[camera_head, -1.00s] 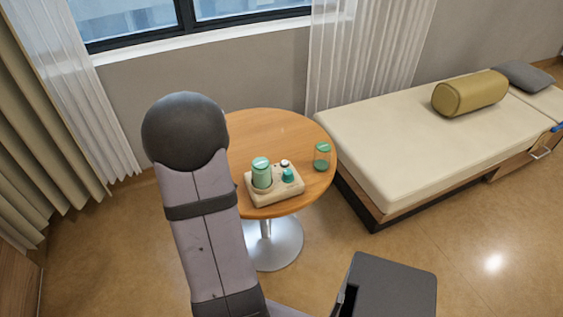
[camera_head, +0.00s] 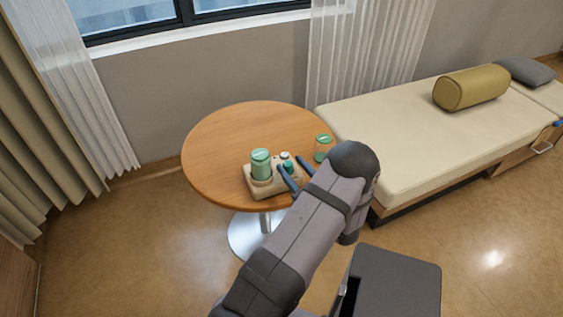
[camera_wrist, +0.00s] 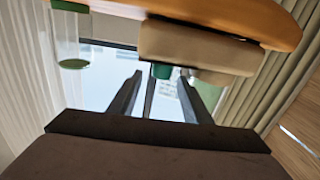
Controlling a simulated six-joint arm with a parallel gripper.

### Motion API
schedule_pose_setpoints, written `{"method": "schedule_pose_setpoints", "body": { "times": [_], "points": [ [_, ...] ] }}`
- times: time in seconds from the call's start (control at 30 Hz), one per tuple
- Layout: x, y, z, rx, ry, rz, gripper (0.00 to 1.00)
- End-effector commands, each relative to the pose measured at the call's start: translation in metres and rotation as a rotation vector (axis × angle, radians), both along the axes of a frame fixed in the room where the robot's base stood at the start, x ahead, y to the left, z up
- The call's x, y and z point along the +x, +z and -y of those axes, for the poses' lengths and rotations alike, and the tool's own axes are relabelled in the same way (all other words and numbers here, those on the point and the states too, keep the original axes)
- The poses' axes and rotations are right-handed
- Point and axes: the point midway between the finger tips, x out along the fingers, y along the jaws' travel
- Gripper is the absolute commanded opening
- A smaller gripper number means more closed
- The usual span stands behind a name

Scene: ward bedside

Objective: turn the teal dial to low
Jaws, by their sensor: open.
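The teal dial (camera_head: 289,167) sits on the front right part of a beige base unit (camera_head: 262,192) on the round table. In the wrist view, which is upside down, the dial (camera_wrist: 162,71) shows below the base unit (camera_wrist: 190,45), between my fingertips. My gripper (camera_head: 291,163) is open, with one dark finger to each side of the dial and nothing held. The wrist view shows both fingers (camera_wrist: 160,77) pointing at the dial; I cannot tell whether they touch it. The dial's markings and pointer are not readable.
A small white-topped knob (camera_head: 285,155) is behind the dial. A clear green-lidded jar (camera_head: 323,149) stands right of my gripper. The round table (camera_head: 225,140) is clear at left and back.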

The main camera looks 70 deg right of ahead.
Motion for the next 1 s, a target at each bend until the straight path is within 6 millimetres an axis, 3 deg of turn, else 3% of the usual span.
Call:
{"method": "schedule_pose_setpoints", "body": {
  "times": [0.1, 0.33, 0.8, 1.0],
  "points": [
    [-0.005, -0.009, -0.004, 0.035, 0.003, 0.028, 0.44],
    [-0.001, -0.008, -0.002, 0.038, 0.005, 0.031, 0.44],
    [0.042, -0.008, 0.032, 0.035, 0.006, 0.028, 0.44],
    [0.052, -0.008, 0.041, 0.037, 0.004, 0.029, 0.44]
  ]
}}
